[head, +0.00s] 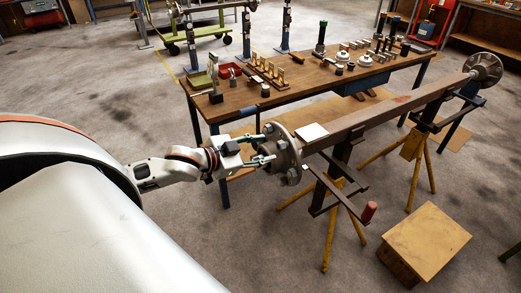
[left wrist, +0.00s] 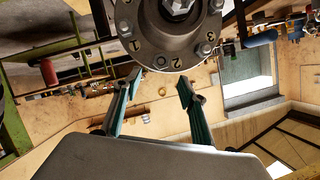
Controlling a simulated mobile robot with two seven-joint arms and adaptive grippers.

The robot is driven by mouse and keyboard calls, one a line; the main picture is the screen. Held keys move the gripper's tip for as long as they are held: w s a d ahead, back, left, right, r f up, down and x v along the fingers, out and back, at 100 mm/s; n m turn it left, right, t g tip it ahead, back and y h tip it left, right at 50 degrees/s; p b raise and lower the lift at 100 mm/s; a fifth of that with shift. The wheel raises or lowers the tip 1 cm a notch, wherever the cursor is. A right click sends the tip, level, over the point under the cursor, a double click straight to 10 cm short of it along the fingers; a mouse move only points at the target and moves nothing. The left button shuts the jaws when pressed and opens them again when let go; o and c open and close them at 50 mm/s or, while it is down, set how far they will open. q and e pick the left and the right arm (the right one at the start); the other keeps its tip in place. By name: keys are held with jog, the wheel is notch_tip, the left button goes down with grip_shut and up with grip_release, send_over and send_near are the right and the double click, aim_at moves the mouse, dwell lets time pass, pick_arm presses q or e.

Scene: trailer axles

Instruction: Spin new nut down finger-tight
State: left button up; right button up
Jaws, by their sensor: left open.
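The axle hub (head: 287,152) is a round dark metal flange on the near end of the axle beam (head: 375,115). In the left wrist view the hub flange (left wrist: 173,42) fills the top middle, with studs or bolts around it and painted numbers. A light hex-shaped nut or spindle end (left wrist: 178,6) shows at its centre, cut by the top edge; I cannot tell whether it is the new nut. My left gripper (head: 264,152) is in front of the hub. In the left wrist view its green-sided fingers (left wrist: 162,86) are apart, below the flange, with nothing between them. My right gripper is out of view.
The axle rests on yellow-legged stands (head: 332,225). A workbench (head: 240,100) with tools and small parts stands behind it.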

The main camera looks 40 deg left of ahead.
aim_at(279, 146)
pick_arm(q)
jog(key=shift+b+x, duration=0.35)
jog(key=shift+x, duration=3.5)
jog(key=shift+a, duration=0.1)
